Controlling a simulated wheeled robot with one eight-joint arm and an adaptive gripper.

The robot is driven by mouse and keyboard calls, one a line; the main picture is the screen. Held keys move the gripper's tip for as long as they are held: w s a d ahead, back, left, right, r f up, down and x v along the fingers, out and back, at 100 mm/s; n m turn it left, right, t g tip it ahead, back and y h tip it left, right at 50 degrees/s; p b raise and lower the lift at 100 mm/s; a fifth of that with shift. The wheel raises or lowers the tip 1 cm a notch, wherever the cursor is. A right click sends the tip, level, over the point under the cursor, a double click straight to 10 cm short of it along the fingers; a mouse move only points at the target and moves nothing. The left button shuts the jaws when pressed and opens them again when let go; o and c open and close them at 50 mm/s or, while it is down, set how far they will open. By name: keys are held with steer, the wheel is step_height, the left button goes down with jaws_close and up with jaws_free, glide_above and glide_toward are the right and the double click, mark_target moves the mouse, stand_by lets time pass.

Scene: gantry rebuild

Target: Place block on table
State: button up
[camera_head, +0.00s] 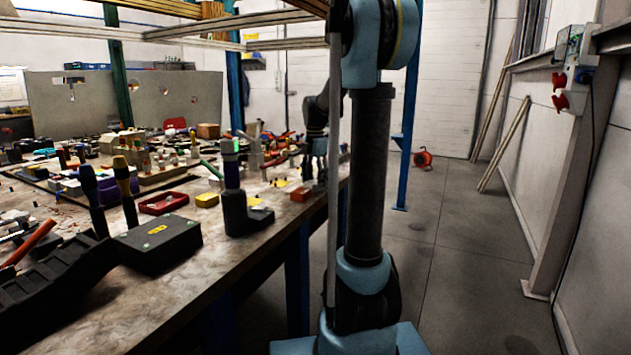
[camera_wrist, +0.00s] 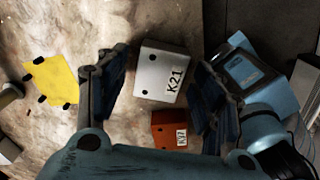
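A white block (camera_wrist: 162,71) labelled K21 lies on the table in the wrist view, between the fingers of my gripper (camera_wrist: 163,60). The fingers are spread, with a narrow gap showing on each side of the block.
A yellow piece (camera_wrist: 52,80) lies left of my gripper in the wrist view. Several tools and coloured parts cover the table, including a black box (camera_head: 157,243) and a red tray (camera_head: 163,203).

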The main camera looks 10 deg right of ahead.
mark_target(315, 181)
steer(key=shift+r, duration=0.1)
step_height(315, 181, up, 12)
steer(key=s+f+m+t, duration=0.1)
steer(key=s+f+m, duration=0.45)
steer(key=s, duration=0.45)
steer(key=s+f+m, duration=0.5)
steer(key=s+m, duration=0.2)
steer(key=s, duration=0.3)
steer(key=s+f+m+t, duration=0.1)
steer(key=s+f+m, duration=1)
steer(key=s+f, duration=0.3)
steer(key=shift+d+f, duration=0.4)
steer(key=shift+f, duration=0.55)
steer(key=shift+s+m, duration=0.1)
steer(key=shift+m, duration=0.15)
steer(key=shift+w+f, duration=0.2)
steer(key=shift+w, duration=0.3)
